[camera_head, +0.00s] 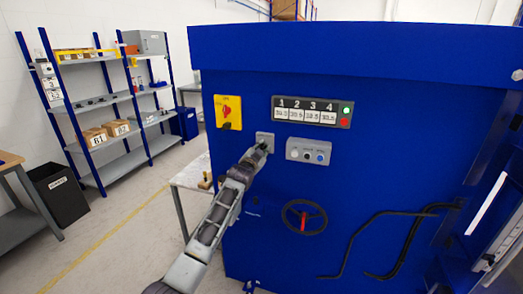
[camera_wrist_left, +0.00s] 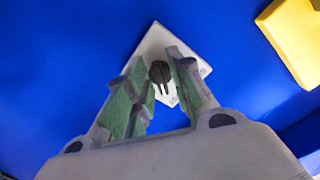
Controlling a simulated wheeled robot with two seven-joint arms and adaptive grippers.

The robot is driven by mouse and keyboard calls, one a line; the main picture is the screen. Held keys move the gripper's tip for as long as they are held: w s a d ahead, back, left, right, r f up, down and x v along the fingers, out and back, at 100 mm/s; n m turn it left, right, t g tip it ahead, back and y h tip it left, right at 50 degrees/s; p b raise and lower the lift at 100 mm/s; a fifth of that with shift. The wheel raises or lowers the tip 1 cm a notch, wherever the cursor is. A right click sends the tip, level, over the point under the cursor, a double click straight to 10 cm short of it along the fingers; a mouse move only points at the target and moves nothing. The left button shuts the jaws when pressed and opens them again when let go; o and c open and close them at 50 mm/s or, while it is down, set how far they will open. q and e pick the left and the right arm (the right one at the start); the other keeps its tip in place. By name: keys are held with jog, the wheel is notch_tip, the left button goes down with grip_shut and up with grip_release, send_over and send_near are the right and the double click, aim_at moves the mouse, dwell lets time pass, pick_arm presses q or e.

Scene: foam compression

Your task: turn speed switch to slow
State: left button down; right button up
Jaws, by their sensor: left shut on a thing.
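The speed switch has a light grey square plate (camera_head: 265,136) on the blue machine front, below the yellow panel. In the left wrist view its plate (camera_wrist_left: 152,38) looks like a tilted diamond, with a dark knob (camera_wrist_left: 160,71) in the middle. My left gripper (camera_head: 261,148) is at the switch and covers most of it in the head view. In the left wrist view its two fingers, with green inner pads, stand on either side of the knob, shut on it. Markings on the plate cannot be read. My right gripper is not in view.
A yellow panel with a red switch (camera_head: 227,112) is up and left of my gripper. A numbered display panel (camera_head: 312,111) and a grey button box (camera_head: 308,151) are to the right. A handwheel (camera_head: 304,217) and black bent bars (camera_head: 380,235) are lower down.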

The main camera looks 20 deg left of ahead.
pick_arm(q)
jog(key=n, duration=0.4)
jog(key=n+p, duration=0.1)
jog(key=n, duration=0.3)
jog(key=shift+d+n, duration=0.1)
jog(key=shift+n, duration=0.3)
jog(key=n, duration=0.4)
jog(key=shift+n, duration=1.7)
jog(key=c, duration=1.6)
grip_release()
jog(key=shift+o, duration=0.2)
